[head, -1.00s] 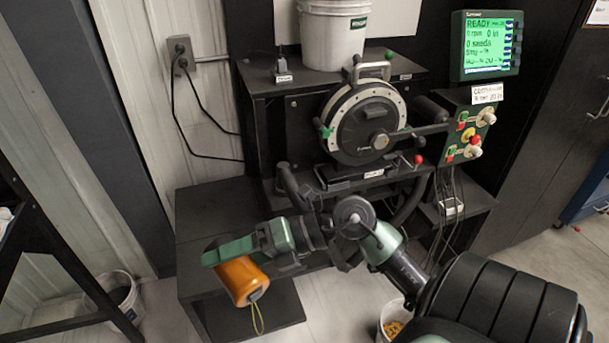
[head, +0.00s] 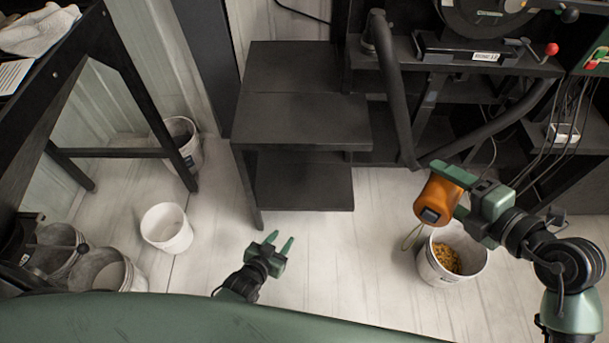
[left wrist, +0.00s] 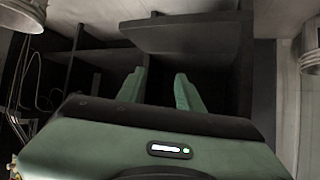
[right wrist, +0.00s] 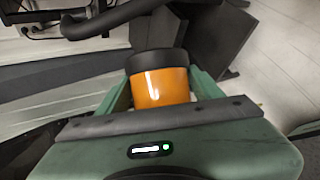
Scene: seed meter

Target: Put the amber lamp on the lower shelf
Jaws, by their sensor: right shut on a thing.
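The amber lamp (head: 437,200), an orange cylinder with a dark end and a thin cord loop, is held in my right gripper (head: 450,190). It hangs in the air above and beside a bucket of seed. It also shows between the fingers in the right wrist view (right wrist: 159,85). The lower shelf (head: 303,187) is a dark board near the floor under the black stepped bench, left of the lamp; its bare front part shows. My left gripper (head: 279,245) is open and empty above the floor, in front of the bench.
The bench top (head: 300,122) overhangs the lower shelf. A bucket with yellow seed (head: 424,262) stands under the lamp. A white bucket (head: 167,228) and several others stand at left near a dark table frame (head: 134,78). A bent black hose (head: 390,90) lies right of the bench.

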